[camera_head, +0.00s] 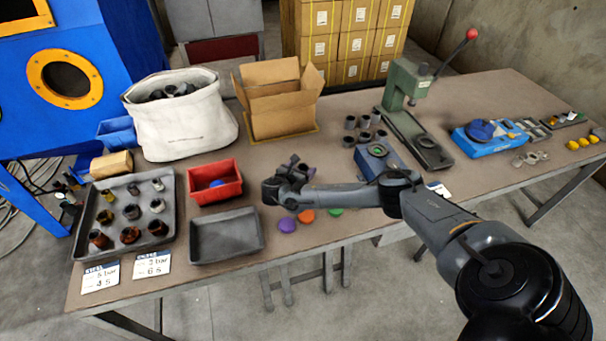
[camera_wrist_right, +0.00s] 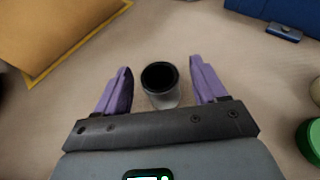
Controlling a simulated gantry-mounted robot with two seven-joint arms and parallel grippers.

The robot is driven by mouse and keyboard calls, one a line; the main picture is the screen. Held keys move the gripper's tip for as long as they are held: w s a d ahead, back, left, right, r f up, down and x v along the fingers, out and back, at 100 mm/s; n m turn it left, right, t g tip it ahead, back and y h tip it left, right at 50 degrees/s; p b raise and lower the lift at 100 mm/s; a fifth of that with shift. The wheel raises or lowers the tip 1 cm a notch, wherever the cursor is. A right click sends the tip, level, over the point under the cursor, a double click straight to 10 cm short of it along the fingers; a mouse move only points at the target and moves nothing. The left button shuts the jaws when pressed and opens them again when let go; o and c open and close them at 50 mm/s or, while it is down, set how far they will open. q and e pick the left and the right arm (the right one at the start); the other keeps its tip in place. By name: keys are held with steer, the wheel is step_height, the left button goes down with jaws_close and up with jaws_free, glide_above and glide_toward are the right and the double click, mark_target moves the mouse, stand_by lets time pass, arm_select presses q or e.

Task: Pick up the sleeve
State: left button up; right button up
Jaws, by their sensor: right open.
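In the right wrist view a small grey sleeve (camera_wrist_right: 161,86) with a dark round opening stands upright on the table. My right gripper (camera_wrist_right: 161,76) is open, with one purple finger on each side of it. Gaps show between the sleeve and both fingers. In the head view my right gripper (camera_head: 300,163) is low over the table, in front of the cardboard box; I cannot make out this sleeve there. Several other grey sleeves (camera_head: 365,122) stand near the green press. My left gripper is not in view.
A cardboard box (camera_head: 280,108) stands behind the gripper, and a blue fixture (camera_head: 372,160) lies to its right. Purple (camera_head: 287,224), orange (camera_head: 306,216) and green (camera_head: 335,211) pucks lie at the front. A red bin (camera_head: 214,182) and grey tray (camera_head: 226,237) are to the left.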

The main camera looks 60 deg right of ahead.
steer(key=shift+d+f, duration=0.25)
steer(key=shift+d, duration=0.25)
steer(key=shift+c, duration=0.5)
jaws_close()
steer(key=shift+r, duration=0.2)
